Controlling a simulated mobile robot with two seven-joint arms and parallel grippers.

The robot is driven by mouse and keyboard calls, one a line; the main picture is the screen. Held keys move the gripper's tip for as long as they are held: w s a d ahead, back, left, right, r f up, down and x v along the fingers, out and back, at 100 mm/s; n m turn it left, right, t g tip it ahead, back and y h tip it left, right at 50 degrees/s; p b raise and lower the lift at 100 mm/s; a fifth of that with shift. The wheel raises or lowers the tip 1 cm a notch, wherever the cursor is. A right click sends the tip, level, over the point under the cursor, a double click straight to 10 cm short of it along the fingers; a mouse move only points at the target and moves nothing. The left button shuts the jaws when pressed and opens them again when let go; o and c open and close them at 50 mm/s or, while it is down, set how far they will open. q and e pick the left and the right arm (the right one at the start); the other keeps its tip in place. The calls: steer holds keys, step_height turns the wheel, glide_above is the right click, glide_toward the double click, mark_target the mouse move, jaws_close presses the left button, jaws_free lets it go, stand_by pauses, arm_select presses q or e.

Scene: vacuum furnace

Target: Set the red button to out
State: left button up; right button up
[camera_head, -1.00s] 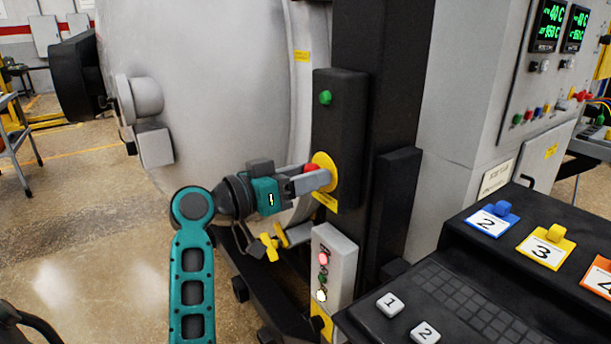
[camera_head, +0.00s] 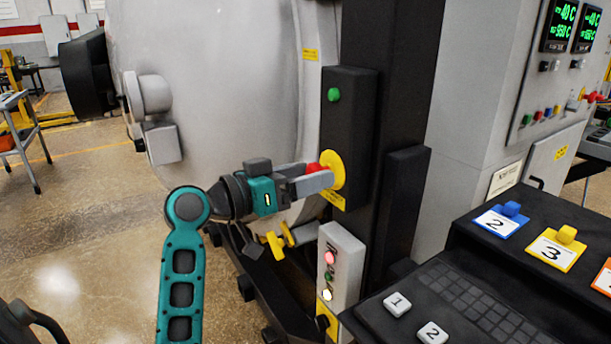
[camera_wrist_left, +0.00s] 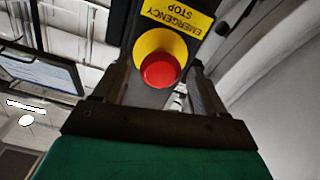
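The red button (camera_head: 313,168) sits on a yellow disc (camera_head: 337,172) on the front of a dark upright box. In the left wrist view the red button (camera_wrist_left: 160,70) stands in front of its yellow disc, beside an upside-down "EMERGENCY STOP" label (camera_wrist_left: 178,16). My left gripper (camera_head: 318,178) is at the button, with one finger partly covering it in the head view. In the left wrist view its fingers (camera_wrist_left: 162,80) are apart on either side of the button, with a narrow gap showing on both sides. My right gripper is not in view.
A green button (camera_head: 334,95) is higher on the same box. Below are a grey lamp box (camera_head: 348,260) and yellow valve handles (camera_head: 278,242). A dark console (camera_head: 470,290) with numbered tags stands at the right. The large furnace shell (camera_head: 220,80) is behind my arm.

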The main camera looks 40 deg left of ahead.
arm_select(q)
steer(key=b+v, duration=0.2)
steer(key=v, duration=1.1)
steer(key=shift+w+f, duration=0.1)
stand_by(0.3)
steer(key=w+d+f+n+g+y, duration=0.2)
steer(key=w+f+y, duration=0.1)
steer(key=f, duration=0.9)
steer(key=w+d+f+n+g+y, duration=0.1)
steer(key=w+f+n+g+y, duration=0.1)
steer(key=f, duration=1)
steer(key=s+d+f+m+g, duration=0.1)
steer(key=s+d+f+m, duration=0.1)
steer(key=s+d+f, duration=0.2)
steer(key=s+d+f+m, duration=0.2)
steer(key=s+d+f, duration=0.3)
steer(key=d+f, duration=0.6)
steer(key=shift+g, duration=0.4)
steer(key=shift+s, duration=0.1)
